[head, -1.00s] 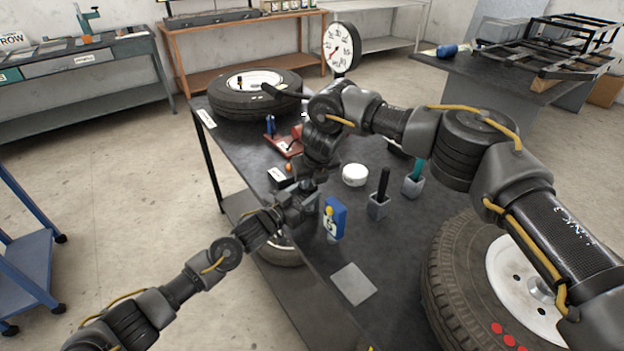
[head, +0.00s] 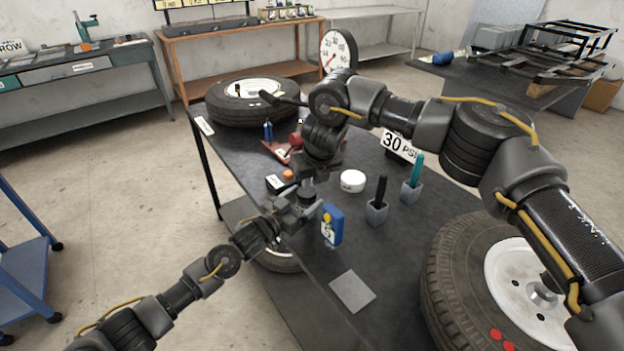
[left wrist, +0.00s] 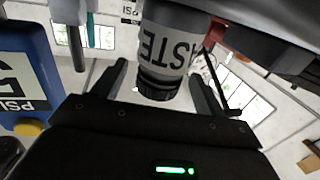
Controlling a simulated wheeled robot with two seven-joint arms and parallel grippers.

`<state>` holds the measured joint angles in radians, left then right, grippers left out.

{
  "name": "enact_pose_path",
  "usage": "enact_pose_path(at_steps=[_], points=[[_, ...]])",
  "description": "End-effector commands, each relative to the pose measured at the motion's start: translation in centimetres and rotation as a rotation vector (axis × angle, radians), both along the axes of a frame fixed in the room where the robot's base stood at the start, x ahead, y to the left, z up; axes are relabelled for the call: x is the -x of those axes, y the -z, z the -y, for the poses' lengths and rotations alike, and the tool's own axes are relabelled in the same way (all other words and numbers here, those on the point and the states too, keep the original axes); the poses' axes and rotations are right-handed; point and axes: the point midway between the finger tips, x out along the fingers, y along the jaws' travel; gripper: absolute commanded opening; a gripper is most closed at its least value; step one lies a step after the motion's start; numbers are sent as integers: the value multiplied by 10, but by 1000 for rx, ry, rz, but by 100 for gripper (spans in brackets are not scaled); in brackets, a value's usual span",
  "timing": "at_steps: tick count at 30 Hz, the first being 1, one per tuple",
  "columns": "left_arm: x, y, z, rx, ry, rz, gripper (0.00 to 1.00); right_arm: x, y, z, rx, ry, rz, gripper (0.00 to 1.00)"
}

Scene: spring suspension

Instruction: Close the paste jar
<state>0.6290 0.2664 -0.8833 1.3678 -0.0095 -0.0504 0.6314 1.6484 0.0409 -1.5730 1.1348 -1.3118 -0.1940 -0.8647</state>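The paste jar (left wrist: 168,40) is grey with a "PASTE" label and a ridged black end (left wrist: 158,85); whether this is lid or neck I cannot tell. In the head view the jar (head: 307,189) shows as a small grey shape between my two grippers. My left gripper (left wrist: 163,92) is open, its fingers on either side of the black end, with a gap visible on the left. It also shows in the head view (head: 296,212). My right gripper (head: 322,162) is just above the jar in the head view; its fingertips are hidden.
A blue box (head: 332,226) with a yellow knob stands close to my left gripper. A white round container (head: 352,181), two grey holders (head: 377,211) (head: 411,191) and a grey plate (head: 352,291) are on the dark table. Tyres (head: 245,105) (head: 450,280) flank it.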

Motion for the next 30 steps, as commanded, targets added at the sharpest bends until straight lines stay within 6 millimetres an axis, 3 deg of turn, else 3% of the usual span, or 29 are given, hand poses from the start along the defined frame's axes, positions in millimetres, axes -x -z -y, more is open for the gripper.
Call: enact_pose_path(at_steps=[9, 21, 30], points=[[6, 2, -6, -1, -1, -2, 72, 0, 2, 0, 0, 0, 0, 15], [59, 2, -54, -1, 0, -1, 72, 0, 12, 0, 0, 0, 0, 15], [79, 1, -71, -1, 0, -1, 72, 0, 15, 0, 0, 0, 0, 15]])
